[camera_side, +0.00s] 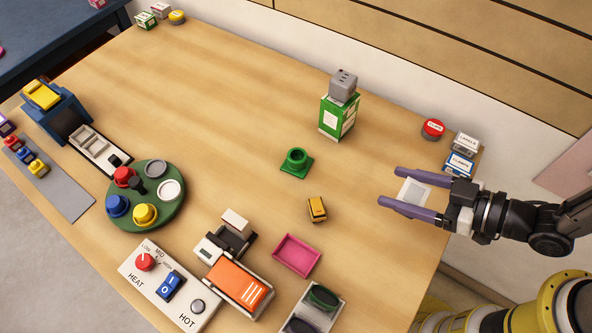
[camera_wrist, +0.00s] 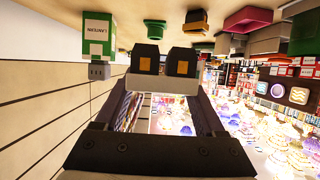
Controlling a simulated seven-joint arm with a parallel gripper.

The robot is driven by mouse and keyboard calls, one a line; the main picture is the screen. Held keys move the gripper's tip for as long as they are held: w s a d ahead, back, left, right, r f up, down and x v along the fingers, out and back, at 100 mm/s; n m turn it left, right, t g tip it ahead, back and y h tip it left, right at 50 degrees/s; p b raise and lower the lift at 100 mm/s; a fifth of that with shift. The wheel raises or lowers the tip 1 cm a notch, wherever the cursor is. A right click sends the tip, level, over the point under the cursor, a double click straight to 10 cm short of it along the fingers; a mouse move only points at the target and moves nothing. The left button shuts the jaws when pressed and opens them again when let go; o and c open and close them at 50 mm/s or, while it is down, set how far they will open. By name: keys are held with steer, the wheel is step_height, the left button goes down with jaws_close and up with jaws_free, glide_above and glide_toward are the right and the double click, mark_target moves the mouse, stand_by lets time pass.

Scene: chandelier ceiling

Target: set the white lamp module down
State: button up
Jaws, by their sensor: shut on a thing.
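The white lamp module (camera_side: 413,191) is a pale, flat-looking block in the side view. My gripper (camera_side: 388,187) has long purple fingers on either side of it and is shut on it. The module is near the right edge of the table, and its height above the top is hard to judge.
A grey block (camera_side: 344,85) sits on a green box (camera_side: 338,117). A pink tray (camera_side: 296,256) lies in front. Small labelled boxes (camera_side: 460,158) stand behind my gripper. Bare tabletop lies between.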

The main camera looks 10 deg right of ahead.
steer(key=w+a+r+n+g+y, duration=0.2)
steer(key=w+a, duration=0.2)
steer(key=a, duration=0.5)
steer(key=w+a+r+n+g+y, duration=0.15)
steer(key=w+a, duration=0.25)
steer(key=a, duration=0.5)
steer(key=n+g, duration=0.1)
glide_above(232, 178)
steer(key=shift+h, duration=0.25)
step_height(232, 178, down, 10)
steer(key=shift+s+d+r, duration=0.15)
steer(key=shift+r, duration=0.05)
steer(key=shift+f, duration=1.7)
steer(key=shift+f, duration=0.25)
